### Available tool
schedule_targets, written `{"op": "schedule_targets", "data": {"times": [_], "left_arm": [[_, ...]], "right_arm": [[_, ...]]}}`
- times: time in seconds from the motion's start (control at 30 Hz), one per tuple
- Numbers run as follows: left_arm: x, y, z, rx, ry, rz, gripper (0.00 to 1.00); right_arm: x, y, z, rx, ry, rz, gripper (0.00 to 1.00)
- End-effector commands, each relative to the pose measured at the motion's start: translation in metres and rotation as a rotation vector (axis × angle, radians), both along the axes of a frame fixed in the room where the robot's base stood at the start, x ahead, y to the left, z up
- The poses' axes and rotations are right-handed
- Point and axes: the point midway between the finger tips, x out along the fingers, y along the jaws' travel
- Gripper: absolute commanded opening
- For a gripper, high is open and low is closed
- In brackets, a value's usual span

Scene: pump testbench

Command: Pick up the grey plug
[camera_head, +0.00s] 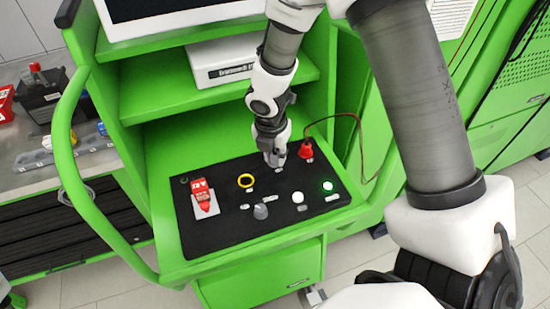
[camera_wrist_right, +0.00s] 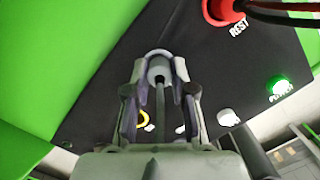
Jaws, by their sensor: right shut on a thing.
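My right gripper (camera_head: 274,158) reaches down to the back part of the black panel, between the yellow ring and the red plug. In the right wrist view, the gripper (camera_wrist_right: 160,70) is shut on a round grey thing, the grey plug (camera_wrist_right: 158,66), which sits between its fingertips with a dark stem running back toward the palm. In the head view the fingers hide the plug. I cannot tell whether it touches the panel. My left gripper is not in view.
The black panel (camera_head: 232,222) carries a red switch (camera_head: 202,196), a yellow ring (camera_head: 246,181), a grey knob (camera_head: 261,211), a white button (camera_head: 298,197) and a lit green button (camera_head: 327,186). A red plug (camera_head: 306,150) with a cable stands at right. A green shelf is behind.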

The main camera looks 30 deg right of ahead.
Motion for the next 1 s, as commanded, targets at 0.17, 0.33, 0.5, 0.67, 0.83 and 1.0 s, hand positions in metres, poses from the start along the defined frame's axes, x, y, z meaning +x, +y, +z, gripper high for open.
{"op": "schedule_targets", "data": {"times": [0.17, 0.33, 0.5, 0.67, 0.83, 1.0], "left_arm": [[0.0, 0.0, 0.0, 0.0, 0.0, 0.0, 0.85], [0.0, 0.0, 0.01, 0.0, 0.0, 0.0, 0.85], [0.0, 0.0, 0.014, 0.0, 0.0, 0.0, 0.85], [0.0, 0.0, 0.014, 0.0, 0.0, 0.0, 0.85], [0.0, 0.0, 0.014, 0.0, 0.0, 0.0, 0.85], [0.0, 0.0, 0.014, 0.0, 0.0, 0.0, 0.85]], "right_arm": [[0.0, 0.0, 0.001, 0.001, -0.001, 0.0, 0.0], [0.001, 0.0, 0.027, 0.0, -0.005, 0.0, 0.0], [0.001, 0.0, 0.068, -0.001, -0.006, 0.0, 0.0], [0.001, 0.0, 0.094, -0.001, -0.004, -0.002, 0.0], [0.0, 0.0, 0.1, -0.001, 0.0, 0.001, 0.0], [0.0, 0.0, 0.1, -0.001, -0.001, 0.0, 0.0]]}}
